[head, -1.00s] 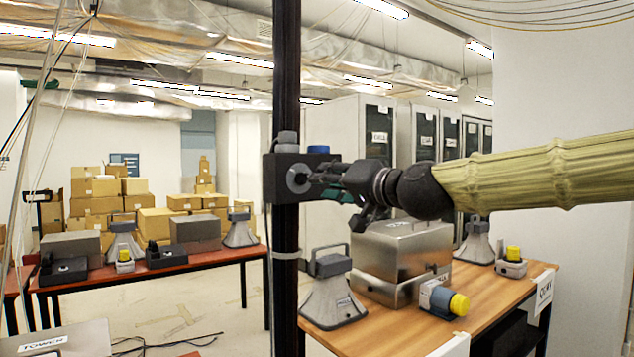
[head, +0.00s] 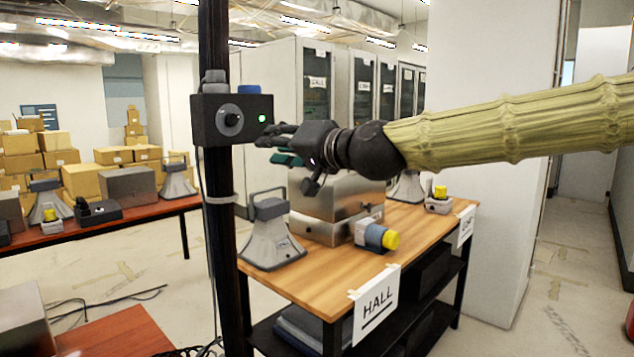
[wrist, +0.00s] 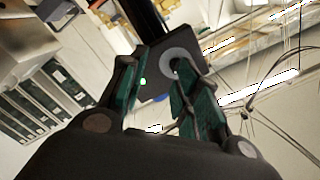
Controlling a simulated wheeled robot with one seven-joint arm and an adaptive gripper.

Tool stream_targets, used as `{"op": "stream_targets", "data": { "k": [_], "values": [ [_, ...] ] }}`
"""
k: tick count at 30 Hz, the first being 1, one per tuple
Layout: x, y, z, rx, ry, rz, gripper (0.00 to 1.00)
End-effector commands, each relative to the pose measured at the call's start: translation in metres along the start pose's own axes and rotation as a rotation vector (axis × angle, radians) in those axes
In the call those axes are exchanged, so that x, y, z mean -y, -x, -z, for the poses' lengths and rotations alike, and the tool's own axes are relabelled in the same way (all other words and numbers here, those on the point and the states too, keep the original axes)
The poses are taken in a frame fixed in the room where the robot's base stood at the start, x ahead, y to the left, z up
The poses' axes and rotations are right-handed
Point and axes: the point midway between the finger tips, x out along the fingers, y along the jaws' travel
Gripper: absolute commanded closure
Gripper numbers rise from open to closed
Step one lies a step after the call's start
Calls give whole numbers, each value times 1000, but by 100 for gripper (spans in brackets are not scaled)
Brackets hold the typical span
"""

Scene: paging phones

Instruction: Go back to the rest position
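My gripper (head: 275,145) is raised in the middle of the head view, at the end of my arm in its tan sleeve. Its green-padded fingers are spread apart with nothing between them, as the wrist view shows (wrist: 160,82). A black box (head: 212,130) with a round grey dial and a lit green light is fixed to a dark post (head: 215,45). The fingers are just right of the box in the head view and look apart from it. The box also shows beyond the fingertips in the wrist view (wrist: 158,88).
A wooden table (head: 310,285) with a HALL sign (head: 376,305) stands below my gripper. It bears a grey horn speaker (head: 272,235), a metal case (head: 325,228) and a yellow-ended device (head: 376,236). A red-topped table (head: 115,335) is at lower left.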

Motion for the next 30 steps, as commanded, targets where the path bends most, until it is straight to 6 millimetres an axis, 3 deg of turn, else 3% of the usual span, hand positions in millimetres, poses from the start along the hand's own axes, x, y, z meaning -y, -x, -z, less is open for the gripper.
{"op": "stream_targets", "data": {
  "k": [6,14,23,30],
  "values": [
    [-103,-18,-70,76,-37,-126,68],
    [-221,-15,-164,173,-75,-280,68],
    [-342,24,-282,298,-112,-457,68],
    [-424,81,-379,410,-132,-600,68]
  ]
}}
